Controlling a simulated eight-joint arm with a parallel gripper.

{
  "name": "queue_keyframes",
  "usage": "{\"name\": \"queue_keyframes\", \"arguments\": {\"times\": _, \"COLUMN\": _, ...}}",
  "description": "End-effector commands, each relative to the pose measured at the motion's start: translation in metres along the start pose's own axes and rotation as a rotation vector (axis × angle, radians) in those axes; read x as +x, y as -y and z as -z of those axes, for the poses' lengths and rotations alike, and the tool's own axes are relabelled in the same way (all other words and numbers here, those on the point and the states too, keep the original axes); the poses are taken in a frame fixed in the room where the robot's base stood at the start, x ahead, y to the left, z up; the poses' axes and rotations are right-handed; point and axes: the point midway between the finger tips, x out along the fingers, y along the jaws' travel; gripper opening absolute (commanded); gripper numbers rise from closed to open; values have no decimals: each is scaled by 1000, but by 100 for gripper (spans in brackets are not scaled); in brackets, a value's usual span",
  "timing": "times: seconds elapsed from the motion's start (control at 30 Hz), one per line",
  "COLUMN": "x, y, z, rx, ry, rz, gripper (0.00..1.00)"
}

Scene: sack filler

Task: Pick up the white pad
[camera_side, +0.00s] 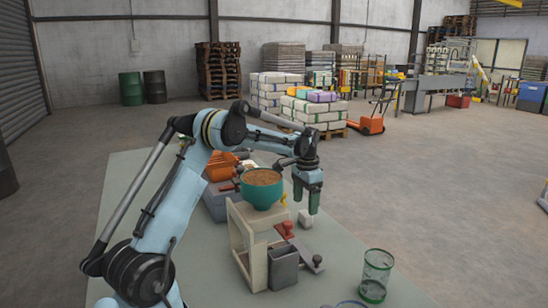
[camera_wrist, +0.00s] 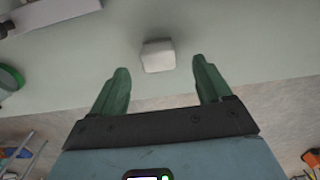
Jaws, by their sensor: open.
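The white pad (camera_wrist: 158,55) is a small, pale block with rounded edges lying on the grey-green table. It also shows in the side view (camera_side: 305,218), just below my gripper (camera_side: 306,203). My gripper has green fingers and is open and empty. In the wrist view the pad is seen between and slightly beyond the fingertips of my gripper (camera_wrist: 161,65), with clear space on both sides. The fingers do not appear to touch it. The exact height of the fingertips above the table is hard to tell.
A teal bowl (camera_side: 262,190) of brown material sits on a pale stand (camera_side: 240,232) left of my gripper. A grey bin (camera_side: 283,268) and a red-knobbed part (camera_side: 286,230) stand in front. A green-rimmed clear container (camera_side: 376,276) is near the front right. Table right of the pad is clear.

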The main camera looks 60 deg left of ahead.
Motion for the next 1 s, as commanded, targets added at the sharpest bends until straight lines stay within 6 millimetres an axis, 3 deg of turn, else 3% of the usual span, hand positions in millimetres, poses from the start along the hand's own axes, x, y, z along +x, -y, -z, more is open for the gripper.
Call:
{"name": "queue_keyframes", "arguments": {"times": 0.2, "x": 28, "y": -3, "z": 1, "rx": 0, "ry": -1, "rz": 1, "gripper": 78}}
{"name": "queue_keyframes", "arguments": {"times": 0.5, "x": 32, "y": -3, "z": 1, "rx": 0, "ry": -1, "rz": 1, "gripper": 78}}
{"name": "queue_keyframes", "arguments": {"times": 0.9, "x": 32, "y": -3, "z": 1, "rx": 0, "ry": -1, "rz": 1, "gripper": 17}}
{"name": "queue_keyframes", "arguments": {"times": 1.0, "x": 32, "y": -3, "z": 1, "rx": 0, "ry": -1, "rz": 1, "gripper": 17}}
